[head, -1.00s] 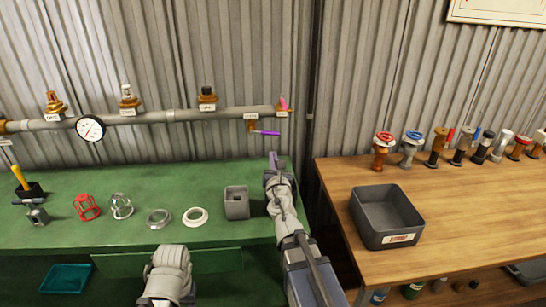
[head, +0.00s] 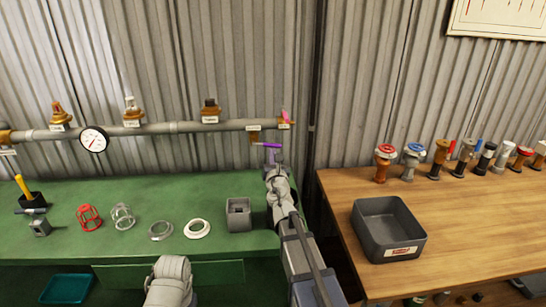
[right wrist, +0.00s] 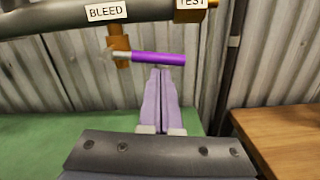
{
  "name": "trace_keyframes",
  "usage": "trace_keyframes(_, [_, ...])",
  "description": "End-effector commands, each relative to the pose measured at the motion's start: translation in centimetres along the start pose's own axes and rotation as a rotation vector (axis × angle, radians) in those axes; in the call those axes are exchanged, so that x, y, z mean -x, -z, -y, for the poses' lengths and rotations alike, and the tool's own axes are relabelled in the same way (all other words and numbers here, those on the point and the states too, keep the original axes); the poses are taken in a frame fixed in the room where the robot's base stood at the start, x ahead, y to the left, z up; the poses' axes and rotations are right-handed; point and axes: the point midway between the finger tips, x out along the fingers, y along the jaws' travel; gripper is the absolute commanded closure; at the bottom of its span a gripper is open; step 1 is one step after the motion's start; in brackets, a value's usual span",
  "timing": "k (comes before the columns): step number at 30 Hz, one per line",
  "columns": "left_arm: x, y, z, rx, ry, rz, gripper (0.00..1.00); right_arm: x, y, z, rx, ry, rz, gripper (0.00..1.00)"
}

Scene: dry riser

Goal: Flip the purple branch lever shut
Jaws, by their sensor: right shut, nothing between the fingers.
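The purple branch lever (head: 268,145) sticks out to the right, roughly level, from a small brass branch (right wrist: 119,45) below the pipe's BLEED label. It shows larger in the right wrist view (right wrist: 158,58). My right gripper (right wrist: 160,72) is shut and empty. Its fingertips are just under the lever's middle in that view; I cannot tell whether they touch it. In the head view the right gripper (head: 273,160) is just below the lever, partly hidden by its own wrist. My left arm shows at the bottom, but its gripper is not visible.
The grey pipe (head: 180,127) runs along the corrugated wall with a gauge (head: 94,139) and several brass outlets. A TEST label (right wrist: 191,3) is right of BLEED. Below are a green bench (head: 120,190) with loose parts and a wooden bench (head: 460,230) with a grey bin (head: 372,239).

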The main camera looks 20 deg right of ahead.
Motion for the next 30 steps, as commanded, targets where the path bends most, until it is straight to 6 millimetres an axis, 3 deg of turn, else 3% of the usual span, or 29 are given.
trace_keyframes(6, [2.0,-0.1,0.2,0.000,0.000,0.000,0.50,-0.2,-2.0,-0.2,0.000,0.001,0.000,1.00])
trace_keyframes(20, [1.9,-0.1,0.2,0.000,0.000,0.000,0.50,-0.1,-2.0,0.0,0.001,0.006,0.003,1.00])
trace_keyframes(30, [1.4,-0.1,0.1,0.000,0.000,0.000,0.50,4.3,-1.6,-0.1,0.000,0.000,-0.002,1.00])
